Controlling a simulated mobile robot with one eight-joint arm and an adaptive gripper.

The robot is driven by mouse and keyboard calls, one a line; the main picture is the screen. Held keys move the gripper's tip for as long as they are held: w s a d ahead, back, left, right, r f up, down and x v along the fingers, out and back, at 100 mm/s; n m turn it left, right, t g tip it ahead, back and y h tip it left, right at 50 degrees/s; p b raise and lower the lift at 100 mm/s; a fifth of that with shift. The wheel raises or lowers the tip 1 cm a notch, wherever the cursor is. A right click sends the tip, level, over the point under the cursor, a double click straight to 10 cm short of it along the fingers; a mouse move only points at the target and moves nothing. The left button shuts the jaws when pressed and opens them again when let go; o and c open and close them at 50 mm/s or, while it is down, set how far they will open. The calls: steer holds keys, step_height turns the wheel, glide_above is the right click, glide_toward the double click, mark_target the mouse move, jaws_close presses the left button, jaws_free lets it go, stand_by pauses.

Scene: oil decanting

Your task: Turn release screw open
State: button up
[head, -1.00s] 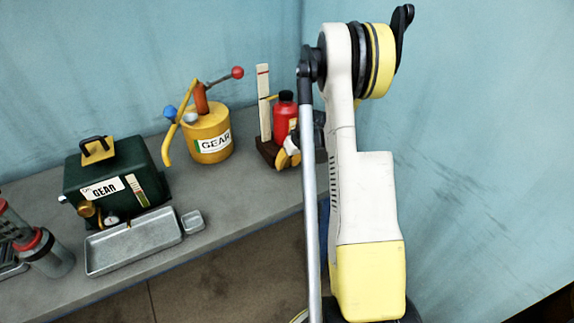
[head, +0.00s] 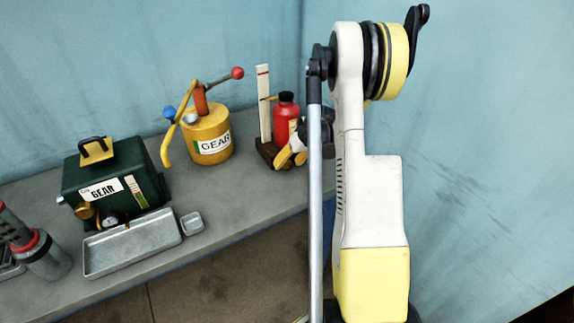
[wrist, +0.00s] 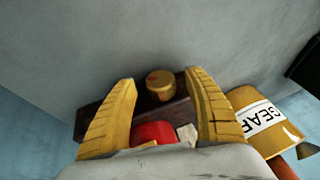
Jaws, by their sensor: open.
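In the wrist view, a round brass-coloured knob (wrist: 160,84) with a small red mark stands on a dark brown base (wrist: 95,119). It shows between the fingers of my gripper (wrist: 162,95), beyond them and apart from both. I cannot tell for sure whether it is the release screw. The gripper is open and empty. Part of a red body (wrist: 154,132) shows below the knob. In the head view, my gripper (head: 290,157) is beside the red bottle-like body (head: 286,117) with a black cap, over its dark wooden base (head: 266,150). The knob is hidden there.
A tall pale stick (head: 264,103) with a red mark stands on the base. A yellow GEAR can (head: 207,145) with a red-knobbed lever is to the left. A green GEAR box (head: 105,175) and a grey tray (head: 133,243) are further left. A blue wall is behind.

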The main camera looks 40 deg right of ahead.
steer(key=v, duration=1)
steer(key=shift+r, duration=0.2)
steer(key=shift+s, duration=0.1)
